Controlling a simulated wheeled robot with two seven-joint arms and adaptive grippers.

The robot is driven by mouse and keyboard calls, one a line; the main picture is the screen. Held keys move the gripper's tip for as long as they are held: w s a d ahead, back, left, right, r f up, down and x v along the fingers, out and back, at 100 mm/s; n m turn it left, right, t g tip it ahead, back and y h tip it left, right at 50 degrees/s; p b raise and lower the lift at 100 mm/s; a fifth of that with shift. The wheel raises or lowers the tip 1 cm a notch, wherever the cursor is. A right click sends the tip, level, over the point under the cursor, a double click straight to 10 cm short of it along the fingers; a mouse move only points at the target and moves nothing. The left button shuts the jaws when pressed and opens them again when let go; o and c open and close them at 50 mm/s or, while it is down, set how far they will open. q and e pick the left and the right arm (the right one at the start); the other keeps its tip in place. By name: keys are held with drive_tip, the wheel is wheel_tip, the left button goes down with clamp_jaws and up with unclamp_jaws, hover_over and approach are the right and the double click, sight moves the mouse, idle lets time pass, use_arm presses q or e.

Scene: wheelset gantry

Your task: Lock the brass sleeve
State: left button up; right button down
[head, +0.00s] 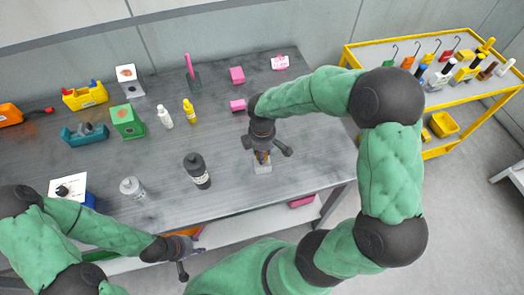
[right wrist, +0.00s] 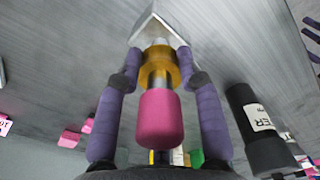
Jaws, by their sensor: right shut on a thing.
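The brass sleeve (right wrist: 159,62) shows in the right wrist view as a gold collar around a steel shaft, with a pink cylinder (right wrist: 160,118) on the end nearer the camera. My right gripper (right wrist: 158,75) is shut on the sleeve, one purple finger on each side. Beyond the sleeve is a pale grey block (right wrist: 152,30). In the head view this block (head: 262,167) stands on the table, right under my right gripper (head: 262,153); the sleeve is mostly hidden there. My left gripper (head: 182,262) is low, off the table's front edge, away from the sleeve; its opening is unclear.
The grey table (head: 230,205) holds a dark bottle (head: 197,171) left of the block, a clear bottle (head: 131,187), a yellow bottle (head: 189,111) and pink blocks (head: 237,75) farther back. A yellow tool cart (head: 440,152) stands at the right. Bare tabletop lies around the grey block.

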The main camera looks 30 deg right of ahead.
drive_tip(key=shift+s+f, duration=0.15)
drive_tip(key=shift+f, duration=0.05)
drive_tip(key=c, duration=0.8)
unclamp_jaws()
drive_tip(key=shift+r, duration=0.15)
wheel_tip(320, 180, up, 12)
drive_tip(key=shift+f, duration=0.1)
